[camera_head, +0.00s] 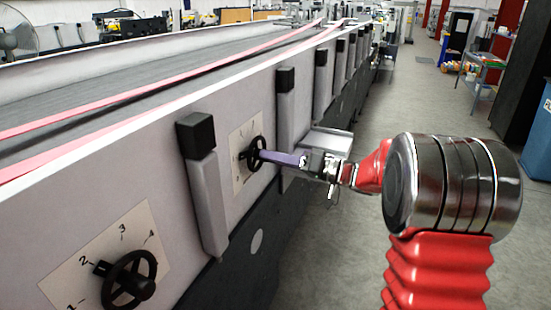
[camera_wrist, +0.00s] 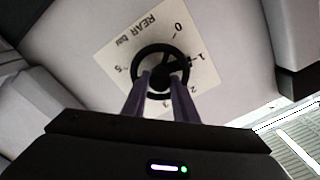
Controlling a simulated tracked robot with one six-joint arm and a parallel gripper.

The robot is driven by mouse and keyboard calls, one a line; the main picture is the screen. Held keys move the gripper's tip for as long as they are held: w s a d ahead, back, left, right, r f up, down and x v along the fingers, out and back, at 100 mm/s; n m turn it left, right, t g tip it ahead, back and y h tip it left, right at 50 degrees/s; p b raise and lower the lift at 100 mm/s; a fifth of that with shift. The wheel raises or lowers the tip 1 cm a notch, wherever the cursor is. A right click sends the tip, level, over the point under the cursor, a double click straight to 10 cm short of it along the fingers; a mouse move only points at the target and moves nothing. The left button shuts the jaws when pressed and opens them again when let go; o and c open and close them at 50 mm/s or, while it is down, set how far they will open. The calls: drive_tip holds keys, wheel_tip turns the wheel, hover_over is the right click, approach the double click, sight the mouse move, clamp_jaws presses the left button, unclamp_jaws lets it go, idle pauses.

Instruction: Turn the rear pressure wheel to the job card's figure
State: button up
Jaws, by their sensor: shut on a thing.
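The rear pressure wheel (camera_wrist: 137,66) is a black handwheel on a cream dial plate (camera_wrist: 118,53) marked "REAR bar", with figures around it. In the wrist view the plate looks rotated; 0, 1, 2, 3 and 5 show, and the fingers cover part of the scale. A dark pointer beside the rim appears to lie close to the 1 mark. My gripper (camera_wrist: 161,83) has its two purple fingers at the middle of the wheel, shut on its hub. In the head view the wheel (camera_head: 257,148) is seen side-on, with my gripper (camera_head: 268,156) reaching it from the right. No job card is discernible.
A nearer black wheel (camera_head: 128,280) sits on a similar plate, its pointer near 2. Black-capped grey posts (camera_head: 208,190) stand along the machine side, on both sides of the rear wheel.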

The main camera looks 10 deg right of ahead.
drive_tip(key=shift+a+f+m, duration=0.1)
drive_tip(key=shift+a+m, duration=0.05)
drive_tip(key=shift+m, duration=4.75)
drive_tip(key=o, duration=1.1)
drive_tip(key=shift+c, duration=0.2)
